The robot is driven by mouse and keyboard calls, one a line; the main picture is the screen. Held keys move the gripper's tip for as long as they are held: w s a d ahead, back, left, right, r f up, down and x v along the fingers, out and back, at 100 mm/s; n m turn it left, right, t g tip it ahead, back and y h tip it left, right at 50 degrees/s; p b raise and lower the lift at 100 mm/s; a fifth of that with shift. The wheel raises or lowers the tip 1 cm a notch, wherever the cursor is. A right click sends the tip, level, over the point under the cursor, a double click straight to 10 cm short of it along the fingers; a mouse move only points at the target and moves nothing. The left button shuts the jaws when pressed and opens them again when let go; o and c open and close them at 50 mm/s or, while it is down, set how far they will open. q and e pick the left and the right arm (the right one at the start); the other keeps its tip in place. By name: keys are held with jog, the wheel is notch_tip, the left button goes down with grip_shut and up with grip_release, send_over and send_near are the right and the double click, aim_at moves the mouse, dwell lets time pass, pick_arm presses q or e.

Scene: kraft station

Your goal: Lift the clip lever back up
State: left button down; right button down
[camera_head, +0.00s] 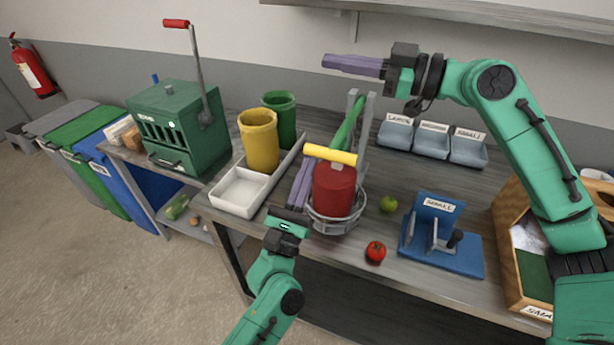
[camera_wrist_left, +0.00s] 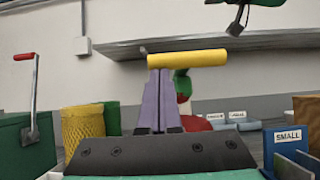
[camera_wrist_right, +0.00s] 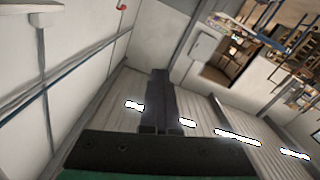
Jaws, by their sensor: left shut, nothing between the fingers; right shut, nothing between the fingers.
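A lever with a green arm (camera_head: 346,128) and a yellow bar handle (camera_head: 330,154) leans low over a red cylinder (camera_head: 334,190) in a grey wire basket (camera_head: 322,224). The yellow handle also shows in the left wrist view (camera_wrist_left: 187,59). My left gripper (camera_head: 306,163) is shut and empty, its purple fingers beside the red cylinder and close to the handle's left end; contact is unclear. My right gripper (camera_head: 325,62) is shut and empty, high above the back of the table. A blue fixture (camera_head: 442,256) marked SMALL has a short black-knobbed lever (camera_head: 455,238). I cannot tell which lever is the clip lever.
A green crank box (camera_head: 175,125), yellow (camera_head: 259,143) and green (camera_head: 281,115) containers and a white tray (camera_head: 240,191) stand left. A tomato (camera_head: 375,251) and green fruit (camera_head: 388,204) lie right of the basket. Blue-grey bins (camera_head: 431,140) stand behind; a wooden box (camera_head: 508,235) is at right.

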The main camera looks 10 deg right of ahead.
jog(key=c, duration=0.7)
grip_release()
